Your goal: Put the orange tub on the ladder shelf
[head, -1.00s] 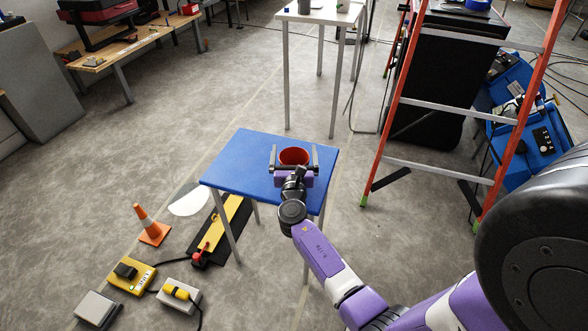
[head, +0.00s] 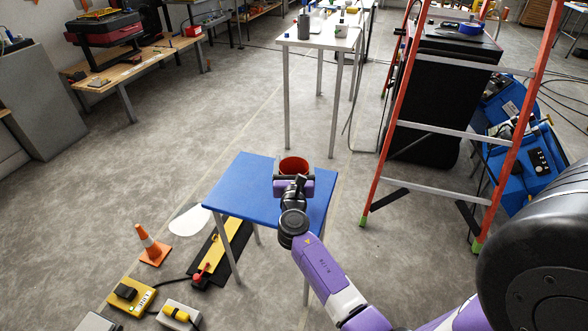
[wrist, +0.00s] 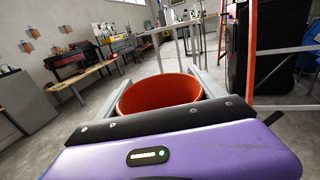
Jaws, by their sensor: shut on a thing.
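The orange tub (head: 294,164) is a red-orange round open container at the far side of the blue table. My gripper (head: 293,177) is shut on the tub, with a finger on each side of it. In the wrist view the tub (wrist: 160,92) fills the space between the fingers, its mouth facing up. My gripper hides its near side, and I cannot tell whether its base touches the table. The ladder (head: 400,110) has orange-red side rails and grey rungs and stands at the right. A dark flat top with a blue roll (head: 470,29) on it shows behind the rails.
The small blue table (head: 240,195) is otherwise bare. A white table (head: 310,42) with small items stands behind it. An orange cone (head: 152,247), a yellow box (head: 133,296) and cables lie on the floor at left. Blue cases (head: 510,150) stand beyond the ladder. Floor between table and ladder is clear.

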